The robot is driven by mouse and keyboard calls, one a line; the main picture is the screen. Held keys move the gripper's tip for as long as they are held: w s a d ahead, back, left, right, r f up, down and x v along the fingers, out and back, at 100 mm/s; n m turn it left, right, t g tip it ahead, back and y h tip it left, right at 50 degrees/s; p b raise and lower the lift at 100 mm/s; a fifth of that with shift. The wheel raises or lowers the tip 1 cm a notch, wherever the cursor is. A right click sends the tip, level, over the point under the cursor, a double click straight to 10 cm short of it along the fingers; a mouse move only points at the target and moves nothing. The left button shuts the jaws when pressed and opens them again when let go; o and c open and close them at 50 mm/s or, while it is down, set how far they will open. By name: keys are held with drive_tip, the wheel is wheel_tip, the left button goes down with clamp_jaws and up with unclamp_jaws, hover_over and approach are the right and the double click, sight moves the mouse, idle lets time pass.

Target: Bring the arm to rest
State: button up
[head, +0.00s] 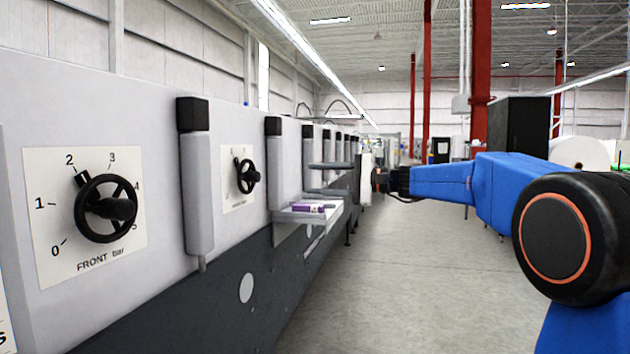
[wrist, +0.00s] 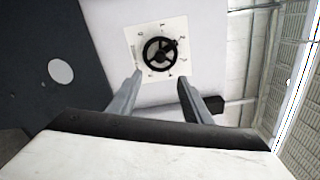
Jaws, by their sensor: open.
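My arm (head: 475,180) is blue and reaches in from the right, held out level toward the machine. My gripper (head: 311,179) is at its end, its two grey fingers apart and pointing left toward the machine front. In the wrist view my gripper (wrist: 159,78) is open, with nothing between the fingers. A black handwheel (wrist: 160,55) on a white scale plate is beyond the fingertips, apart from them.
The grey machine front (head: 150,110) runs along the left. A near handwheel (head: 106,208) on the "FRONT bar" scale and a farther handwheel (head: 246,176) stick out. A tray (head: 290,214) with a purple item juts out below my gripper. The aisle floor (head: 420,270) is clear.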

drive_tip(key=s+d+f+n+g+h, duration=0.1)
drive_tip(key=s+d+f+h, duration=0.4)
drive_tip(key=s+f, duration=0.8)
drive_tip(key=s+d+f+n+h, duration=0.4)
drive_tip(key=s+f+h, duration=0.3)
drive_tip(key=s+f, duration=0.7)
drive_tip(key=s, duration=0.7)
drive_tip(key=shift+s+d+f+g, duration=0.2)
drive_tip(key=shift+s+d+g, duration=0.1)
drive_tip(key=shift+d+g, duration=0.1)
drive_tip(key=s+d+f+n+h, duration=0.1)
drive_tip(key=s+d+f, duration=0.2)
drive_tip(key=s, duration=0.1)
drive_tip(key=s+d+f+n+h, duration=0.1)
drive_tip(key=s+d+f+h, duration=0.1)
drive_tip(key=s+d+f, duration=0.1)
drive_tip(key=s+d+f+h, duration=0.2)
drive_tip(key=s+d+f, duration=0.2)
drive_tip(key=s+f, duration=0.1)
drive_tip(key=shift+f+n, duration=0.25)
drive_tip(key=shift+n, duration=0.15)
drive_tip(key=shift+c, duration=0.3)
